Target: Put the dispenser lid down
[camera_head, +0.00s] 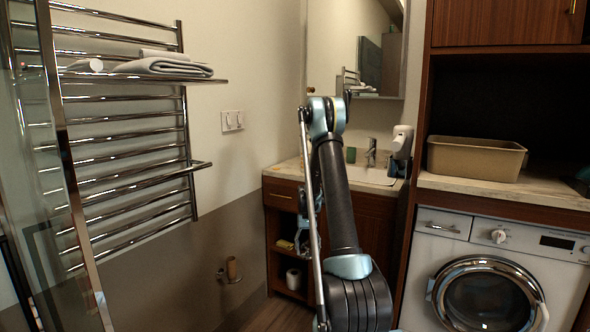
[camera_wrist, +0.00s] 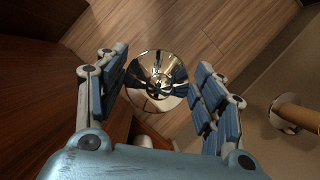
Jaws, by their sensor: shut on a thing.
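The dispenser lid (camera_wrist: 158,80) is a shiny round chrome piece in the wrist view. It sits between the blue-padded fingers of my gripper (camera_wrist: 160,66), which are spread wide and shut on it. Wooden floor shows beyond the lid. In the head view my gripper (camera_head: 302,238) is low in front of the vanity, partly hidden behind my own arm, and the lid cannot be made out there. I cannot make out a dispenser body for sure in either view.
The vanity counter (camera_head: 286,168) has a sink (camera_head: 362,175) and a tap (camera_head: 371,152). A tan bin (camera_head: 475,158) stands on the counter above the washing machine (camera_head: 490,265). A paper roll holder (camera_head: 232,268) projects from the wall and shows in the wrist view (camera_wrist: 295,114).

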